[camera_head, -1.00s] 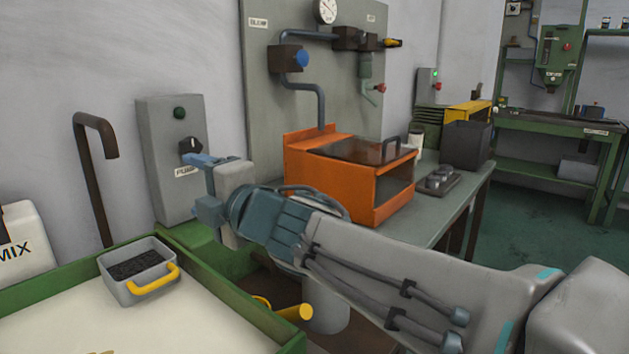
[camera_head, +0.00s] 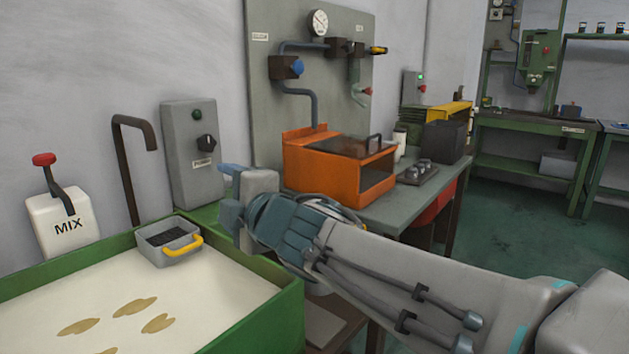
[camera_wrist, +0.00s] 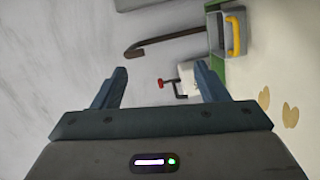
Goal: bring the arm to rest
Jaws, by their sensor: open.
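My gripper (camera_head: 229,187) has blue fingers. In the head view it is in front of the orange box's left side, below and right of the pump switch box (camera_head: 190,153), and holds nothing. In the wrist view my gripper (camera_wrist: 160,82) shows its two fingers spread wide, with nothing between them. Beyond the fingers are the MIX lever (camera_wrist: 174,84) with its red knob and a dark bent pipe (camera_wrist: 165,42). My arm stretches from the lower right of the head view. It hides part of the bench's front.
A green-rimmed tank (camera_head: 289,325) of pale liquid with brown patches is at lower left. A grey basket (camera_head: 172,252) with a yellow handle sits at its back edge. The orange box (camera_head: 340,178) stands on the grey bench (camera_head: 392,215). Open floor (camera_head: 510,240) lies at right.

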